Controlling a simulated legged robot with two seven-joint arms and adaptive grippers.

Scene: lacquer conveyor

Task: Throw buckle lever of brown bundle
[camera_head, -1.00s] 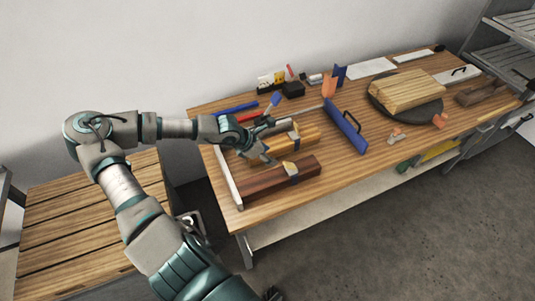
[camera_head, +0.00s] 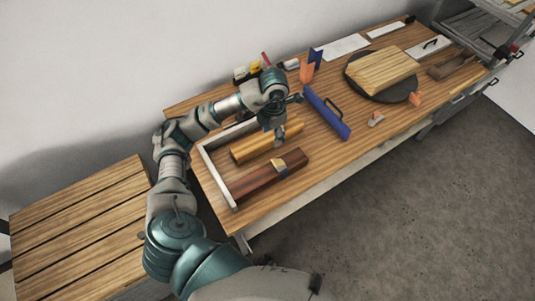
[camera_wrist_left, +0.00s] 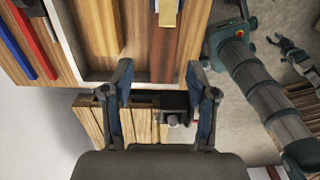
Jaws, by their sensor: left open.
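The brown bundle (camera_head: 262,182) lies along the near left part of the workbench. Its strap with a pale buckle lever (camera_head: 280,164) sits toward its right end. In the wrist view the brown bundle (camera_wrist_left: 163,52) runs up the middle, with the buckle (camera_wrist_left: 168,12) at the top edge. My left gripper (camera_head: 279,142) points down just behind the buckle, by the tan bundle (camera_head: 252,148). In the wrist view its open, empty fingers (camera_wrist_left: 158,85) spread below the bundles. What seems to be my right gripper (camera_wrist_left: 295,60) shows small at the right of the wrist view.
A pale raised edge (camera_head: 216,175) borders the bundles on the left. A blue bar with a black handle (camera_head: 326,113) lies to the right. A round dark plate (camera_head: 390,91) carries a wooden block. A slatted wooden table (camera_head: 75,225) stands at the left.

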